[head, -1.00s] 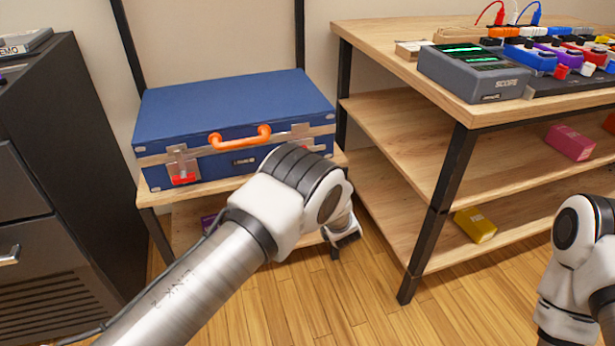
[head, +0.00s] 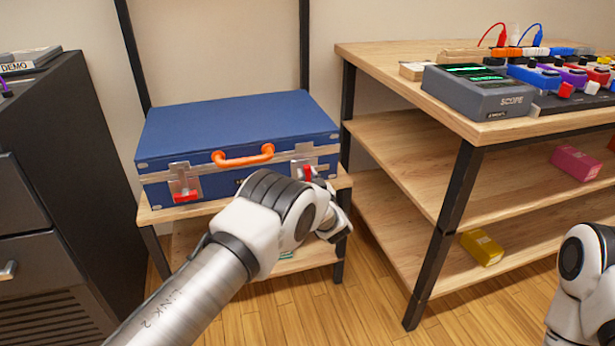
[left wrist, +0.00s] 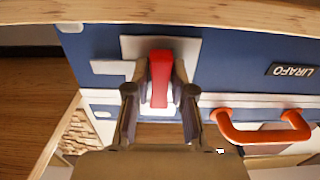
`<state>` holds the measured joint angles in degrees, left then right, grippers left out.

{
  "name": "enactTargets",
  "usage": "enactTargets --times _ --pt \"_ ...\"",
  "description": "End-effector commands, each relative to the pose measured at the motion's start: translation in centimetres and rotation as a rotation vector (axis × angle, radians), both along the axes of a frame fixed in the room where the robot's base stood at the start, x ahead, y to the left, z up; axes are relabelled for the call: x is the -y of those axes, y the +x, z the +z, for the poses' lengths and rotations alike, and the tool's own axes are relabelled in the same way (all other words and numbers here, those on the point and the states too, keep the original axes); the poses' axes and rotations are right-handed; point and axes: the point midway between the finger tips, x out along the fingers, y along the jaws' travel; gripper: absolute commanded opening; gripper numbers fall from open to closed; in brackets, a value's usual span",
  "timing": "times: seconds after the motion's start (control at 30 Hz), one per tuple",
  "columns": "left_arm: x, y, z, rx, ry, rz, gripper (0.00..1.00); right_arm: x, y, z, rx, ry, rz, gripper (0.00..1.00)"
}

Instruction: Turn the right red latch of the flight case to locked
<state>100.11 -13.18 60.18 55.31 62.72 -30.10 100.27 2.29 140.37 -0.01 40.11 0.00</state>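The blue flight case (head: 235,125) lies closed on a wooden shelf, with an orange handle (head: 243,156) on its front. Its right red latch (head: 307,172) is partly hidden by my left arm in the head view. In the left wrist view the red latch (left wrist: 160,78) stands between the two fingers of my left gripper (left wrist: 160,82), its long side crossing the case's seam direction. The fingers are apart, one on each side; I cannot tell whether either touches it. The left red latch (head: 186,196) is a low, level bar. My right gripper is out of view.
A wooden bench (head: 400,65) with a grey scope unit (head: 485,92) stands to the right, its post near the case. A dark cabinet (head: 60,170) stands at the left. The shelf's wooden edge (left wrist: 200,12) crosses the top of the left wrist view.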

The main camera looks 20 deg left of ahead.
Motion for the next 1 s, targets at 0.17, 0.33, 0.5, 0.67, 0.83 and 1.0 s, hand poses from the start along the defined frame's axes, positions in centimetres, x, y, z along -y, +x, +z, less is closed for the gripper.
enactTargets --times 0.17,0.33,0.5,0.67,0.83,1.0 --pt "-0.01 0.01 0.03 0.004 -0.007 0.0 0.0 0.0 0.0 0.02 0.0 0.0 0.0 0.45" --pt "-0.01 0.02 0.05 0.028 -0.039 0.0 0.0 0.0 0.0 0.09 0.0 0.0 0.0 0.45" --pt "-0.01 0.05 0.1 0.076 -0.111 0.0 0.0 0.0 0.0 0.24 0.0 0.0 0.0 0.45" --pt "-0.02 0.06 0.14 0.145 -0.211 0.0 0.0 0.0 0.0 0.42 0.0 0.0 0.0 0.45" --pt "-0.01 0.07 0.15 0.233 -0.341 0.0 0.0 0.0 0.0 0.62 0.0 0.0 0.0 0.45" --pt "-0.01 0.07 0.13 0.323 -0.475 0.0 0.0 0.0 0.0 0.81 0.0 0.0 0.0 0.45"
